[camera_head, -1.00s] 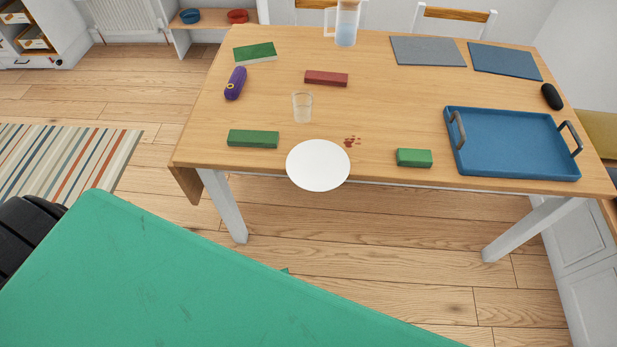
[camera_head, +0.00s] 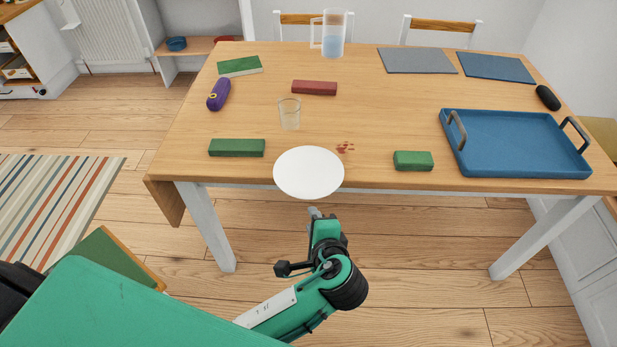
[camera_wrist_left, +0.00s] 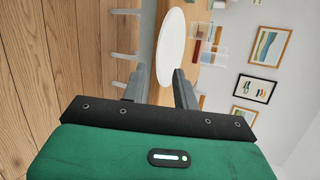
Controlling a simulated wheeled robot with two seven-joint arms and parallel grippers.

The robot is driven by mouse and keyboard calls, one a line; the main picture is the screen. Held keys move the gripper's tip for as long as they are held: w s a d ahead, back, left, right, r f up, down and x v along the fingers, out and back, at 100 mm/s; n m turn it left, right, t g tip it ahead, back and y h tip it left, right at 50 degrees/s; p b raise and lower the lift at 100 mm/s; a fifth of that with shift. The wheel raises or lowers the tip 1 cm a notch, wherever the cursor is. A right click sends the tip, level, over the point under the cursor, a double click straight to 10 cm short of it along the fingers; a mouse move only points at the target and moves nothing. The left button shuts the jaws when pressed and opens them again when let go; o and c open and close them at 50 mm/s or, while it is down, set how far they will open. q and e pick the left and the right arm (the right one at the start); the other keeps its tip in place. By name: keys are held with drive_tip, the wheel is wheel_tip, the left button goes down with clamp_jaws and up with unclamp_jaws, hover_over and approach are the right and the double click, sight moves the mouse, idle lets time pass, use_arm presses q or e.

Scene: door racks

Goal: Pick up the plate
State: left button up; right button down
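The white round plate (camera_head: 309,173) lies at the near edge of the wooden table, its front part reaching out past the edge. My left gripper (camera_head: 316,212) is just in front of the plate, below it in the head view, and apart from it. In the left wrist view the two fingers stand apart with nothing between them, so the left gripper (camera_wrist_left: 160,84) is open. The plate (camera_wrist_left: 171,51) shows ahead of the fingertips there. My right gripper is in neither view.
On the wooden table (camera_head: 370,110), a glass (camera_head: 289,113) stands behind the plate. A green block (camera_head: 237,148) lies left, another green block (camera_head: 413,161) right. A red stain (camera_head: 345,147) is beside the plate. A blue tray (camera_head: 515,170) is at right, a jug (camera_head: 333,35) at back.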

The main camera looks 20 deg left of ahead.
use_arm(q)
drive_tip(key=x, duration=1.3)
drive_tip(key=shift+w, duration=0.15)
clamp_jaws()
